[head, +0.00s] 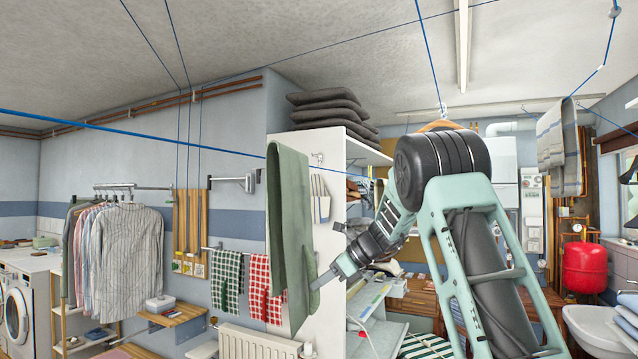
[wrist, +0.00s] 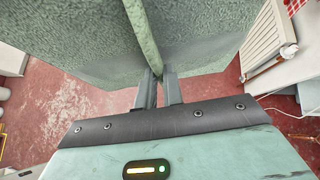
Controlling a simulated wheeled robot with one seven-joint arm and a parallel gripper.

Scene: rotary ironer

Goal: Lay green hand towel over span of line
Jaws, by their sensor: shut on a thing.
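The green hand towel (head: 292,225) hangs as a long folded strip in the middle of the head view. Its top edge is level with the blue line (head: 140,130), which meets it near the top. I cannot tell whether the line passes under its fold or behind it. My gripper (head: 317,284) is at the towel's lower right edge. In the wrist view my gripper (wrist: 159,78) is shut on a narrow raised fold of the green hand towel (wrist: 80,50), and its cloth spreads to both sides. The fingertips are partly hidden by cloth.
A grey striped towel (head: 558,150) hangs at the upper right. Checked towels (head: 266,290) hang on a wall rail behind, above a radiator (head: 255,343). A rack of shirts (head: 130,250) stands left. A white cabinet (head: 325,250) stands behind the green towel. Other thin lines cross overhead.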

